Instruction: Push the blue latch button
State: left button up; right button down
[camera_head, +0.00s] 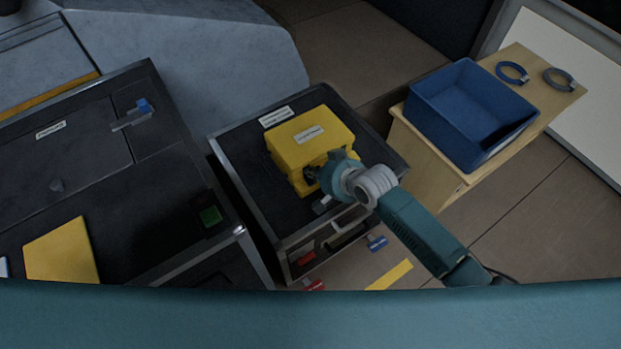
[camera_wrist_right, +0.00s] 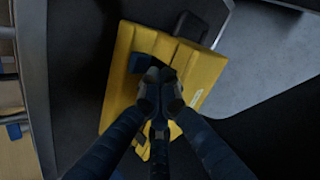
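A small blue piece (camera_head: 143,104) sits beside a grey latch-like bar on the dark left-hand unit; it may be the blue latch button. Another small blue piece (camera_head: 377,243) shows at the front of the middle dark unit. My right gripper (camera_head: 314,181) is at the front side of a yellow case (camera_head: 310,137), far from the first blue piece. In the right wrist view its fingertips (camera_wrist_right: 160,77) are together in front of the yellow case (camera_wrist_right: 205,70), beside a black fitting (camera_wrist_right: 138,62). I cannot tell whether they touch it. My left gripper is not in view.
The yellow case rests on the middle dark unit (camera_head: 240,165). A blue bin (camera_head: 470,110) and two rings (camera_head: 512,72) are on a wooden table at right.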

dwell(0.4)
jog(key=shift+f, duration=0.45)
jog(key=shift+s+f+b, duration=0.1)
jog(key=shift+f+b, duration=0.25)
jog(key=shift+f, duration=0.4)
dwell(0.8)
jog(key=shift+r+p, duration=0.65)
jog(key=shift+p, duration=0.15)
jog(key=shift+r+p, duration=0.35)
jog(key=shift+r, duration=0.05)
